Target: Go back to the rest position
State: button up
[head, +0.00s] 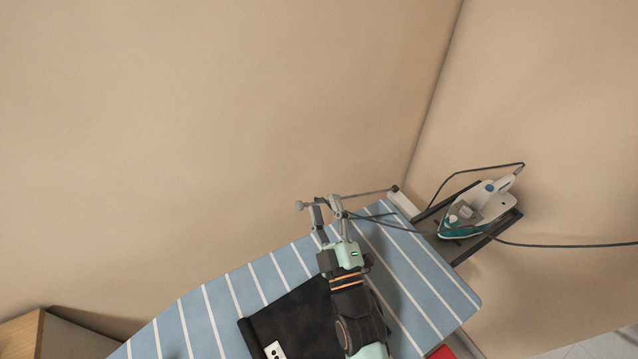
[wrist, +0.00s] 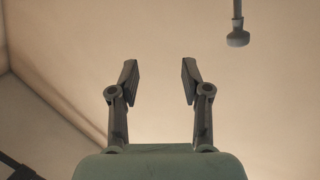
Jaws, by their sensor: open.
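My gripper (head: 328,212) is above the far edge of the ironing board in the head view, with its fingers toward the wall. In the wrist view my gripper (wrist: 160,78) is open, its two fingers spread apart with nothing between them. Behind them only plain beige wall shows. My arm reaches up from the bottom of the head view and covers part of the board.
The blue, white-striped ironing board (head: 232,298) carries a dark folded cloth (head: 290,318). A teal and white iron (head: 478,212) sits on the rest at the right, with a cable. A thin rod with a grey knob (wrist: 238,38) is close to my gripper.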

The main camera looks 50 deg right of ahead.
jog(key=v, duration=0.3)
dwell(0.5)
